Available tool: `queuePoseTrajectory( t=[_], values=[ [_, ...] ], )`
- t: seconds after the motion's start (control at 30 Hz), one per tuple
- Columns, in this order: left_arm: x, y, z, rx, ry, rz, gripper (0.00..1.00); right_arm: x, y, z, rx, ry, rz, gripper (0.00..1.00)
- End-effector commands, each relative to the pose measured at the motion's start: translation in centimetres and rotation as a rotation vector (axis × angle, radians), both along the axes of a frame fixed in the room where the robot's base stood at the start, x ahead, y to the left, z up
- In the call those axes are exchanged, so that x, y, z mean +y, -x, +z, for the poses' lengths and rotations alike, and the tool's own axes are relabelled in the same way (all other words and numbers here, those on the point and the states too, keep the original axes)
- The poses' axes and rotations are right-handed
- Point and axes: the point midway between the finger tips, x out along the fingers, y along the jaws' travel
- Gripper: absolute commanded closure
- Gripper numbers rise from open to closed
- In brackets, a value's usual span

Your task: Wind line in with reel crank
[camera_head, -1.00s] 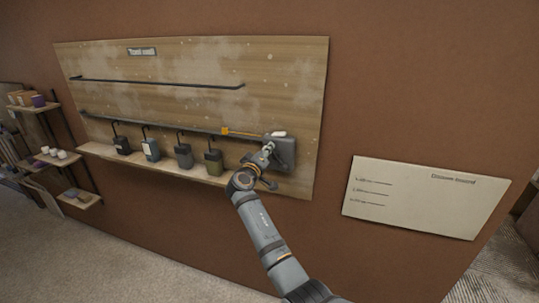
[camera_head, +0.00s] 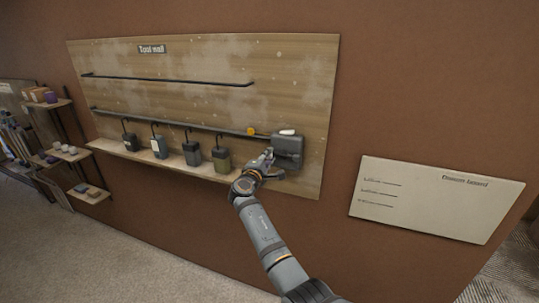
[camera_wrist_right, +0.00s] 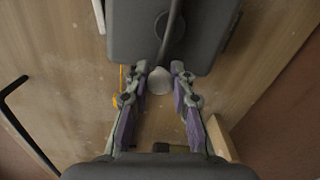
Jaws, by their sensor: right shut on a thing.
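The dark grey reel (camera_head: 290,150) is mounted at the right end of the lower rail on the wooden tool wall. A white piece shows on its top. An orange tag (camera_head: 251,131) sits just left of the reel; it appears orange in the right wrist view too (camera_wrist_right: 121,99). My right gripper (camera_head: 268,156) is at the reel's front left. In the wrist view its purple-padded fingers (camera_wrist_right: 160,75) are shut on the pale crank knob (camera_wrist_right: 160,84), in front of the reel housing. The dark crank arm (camera_wrist_right: 171,38) runs up from the knob. My left gripper is out of view.
Several dark containers (camera_head: 192,153) hang from hooks on the lower rail, left of my gripper, above a narrow wooden ledge (camera_head: 115,152). A pale board (camera_head: 435,200) is on the brown wall at right. Shelves (camera_head: 65,155) stand at far left.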

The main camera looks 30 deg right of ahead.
Motion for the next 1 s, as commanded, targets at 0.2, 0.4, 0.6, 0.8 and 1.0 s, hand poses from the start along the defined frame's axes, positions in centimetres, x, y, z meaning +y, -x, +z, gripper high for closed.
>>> queuePoseTrajectory(
  t=[0.2, 0.4, 0.6, 0.8, 1.0],
  values=[
    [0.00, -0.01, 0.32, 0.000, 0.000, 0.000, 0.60, 0.04, 0.03, -0.71, 0.093, 0.075, 0.000, 1.00],
    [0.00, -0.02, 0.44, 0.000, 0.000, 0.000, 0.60, 0.01, 0.05, -1.02, 0.138, 0.114, 0.000, 1.00],
    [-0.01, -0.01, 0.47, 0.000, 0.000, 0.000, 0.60, -0.01, 0.07, -1.14, 0.156, 0.129, 0.000, 1.00],
    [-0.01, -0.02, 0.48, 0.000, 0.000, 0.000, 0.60, -0.01, 0.07, -1.16, 0.158, 0.131, 0.000, 1.00],
    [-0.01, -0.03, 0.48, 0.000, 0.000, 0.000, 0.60, -0.02, 0.08, -1.15, 0.157, 0.130, 0.000, 0.72]
  ],
)
